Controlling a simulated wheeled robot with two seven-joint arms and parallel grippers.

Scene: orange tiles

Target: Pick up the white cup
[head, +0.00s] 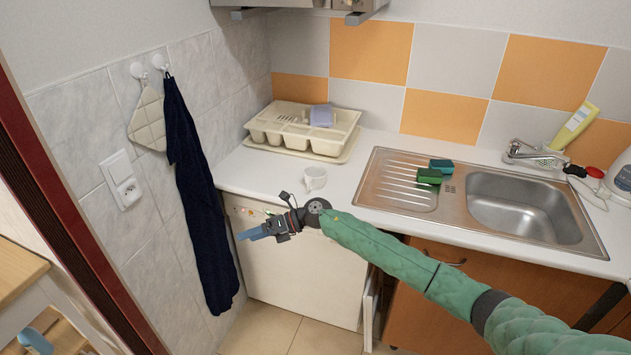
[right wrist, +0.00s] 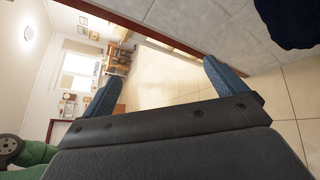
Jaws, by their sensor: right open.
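The white cup (head: 314,179) stands upright on the white counter (head: 240,175), in front of the dish rack and left of the sink, in the head view. My right gripper (head: 254,232) is in front of the counter's front edge, lower and left of the cup, pointing left and away from it. In the right wrist view its two blue fingers (right wrist: 165,88) are spread wide with nothing between them. The cup is not in the right wrist view. My left gripper is in neither view.
The steel sink (head: 520,208) with green sponges (head: 429,177) is to the right. A dark towel (head: 200,190) hangs on the left wall. The counter around the cup is clear.

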